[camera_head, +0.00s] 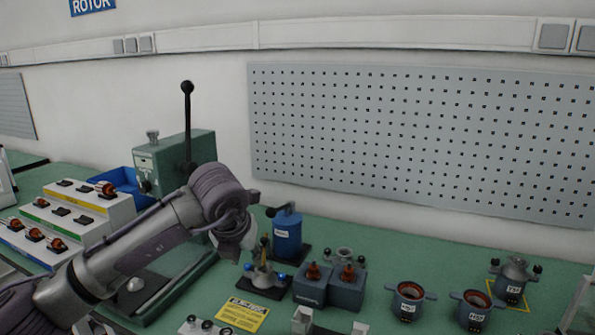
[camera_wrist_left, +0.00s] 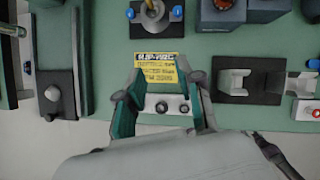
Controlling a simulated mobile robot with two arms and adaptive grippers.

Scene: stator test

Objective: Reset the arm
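My left arm (camera_head: 150,245) comes in from the left in the head view and reaches over the green bench. Its wrist is bent down, and the left gripper (camera_head: 236,245) is mostly hidden behind it. In the left wrist view the left gripper (camera_wrist_left: 158,90) has its two fingers well apart with nothing between them. Below them show a yellow printed card (camera_wrist_left: 160,70) and a pale block with dark round knobs (camera_wrist_left: 165,105). My right arm and gripper are in neither view.
A green lever press (camera_head: 175,160) stands behind my left arm. A stepped white rack (camera_head: 90,205) is at left. A blue canister (camera_head: 287,235), a two-socket block (camera_head: 330,285) and round housings (camera_head: 408,300) stand to the right. A pegboard (camera_head: 420,135) covers the wall.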

